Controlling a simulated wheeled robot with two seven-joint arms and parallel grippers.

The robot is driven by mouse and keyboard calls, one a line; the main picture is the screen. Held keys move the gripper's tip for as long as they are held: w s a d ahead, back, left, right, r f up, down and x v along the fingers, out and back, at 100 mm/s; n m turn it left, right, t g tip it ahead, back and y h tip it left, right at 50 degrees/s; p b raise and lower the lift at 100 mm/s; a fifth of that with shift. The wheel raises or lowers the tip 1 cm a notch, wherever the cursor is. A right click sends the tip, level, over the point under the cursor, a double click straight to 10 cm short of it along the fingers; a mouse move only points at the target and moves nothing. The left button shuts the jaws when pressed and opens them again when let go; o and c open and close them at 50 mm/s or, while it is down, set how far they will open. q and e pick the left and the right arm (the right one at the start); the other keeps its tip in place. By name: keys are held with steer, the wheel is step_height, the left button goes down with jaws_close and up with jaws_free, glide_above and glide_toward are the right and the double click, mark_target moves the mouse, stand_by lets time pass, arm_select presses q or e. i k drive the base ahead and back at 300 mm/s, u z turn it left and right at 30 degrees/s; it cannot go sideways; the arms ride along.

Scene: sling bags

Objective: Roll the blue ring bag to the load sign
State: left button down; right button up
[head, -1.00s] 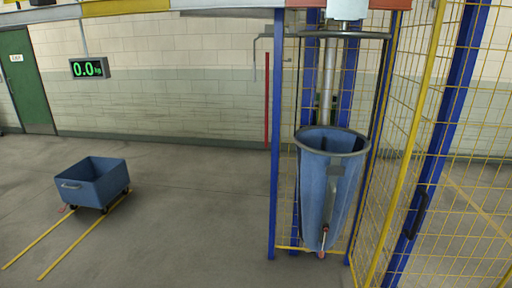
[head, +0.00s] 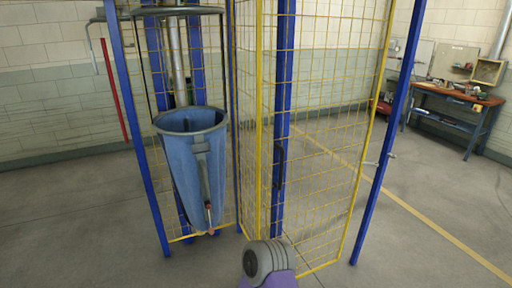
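The blue ring bag (head: 190,165) hangs upright, with a dark grey ring around its open top, inside a frame of blue posts and yellow mesh at left. A grey strap with an orange-red tip runs down its front. A larger dark ring (head: 178,11) is above it at the top edge. No load sign is in view now. Neither of my grippers is in view; only a grey and purple part, apparently of my own arm, shows at the bottom middle.
A yellow mesh panel (head: 330,130) with blue posts stands right of the bag, reaching toward me. A workbench (head: 452,98) with tools is at the far right. A yellow floor line (head: 435,232) crosses open grey floor at right. A red bar (head: 113,88) stands at left.

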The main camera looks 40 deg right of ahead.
mark_target(193, 139)
steer(key=z, duration=1.75)
steer(key=k, duration=0.5)
steer(key=u, duration=1.1)
steer(key=i, duration=1.25)
steer(key=z, duration=0.15)
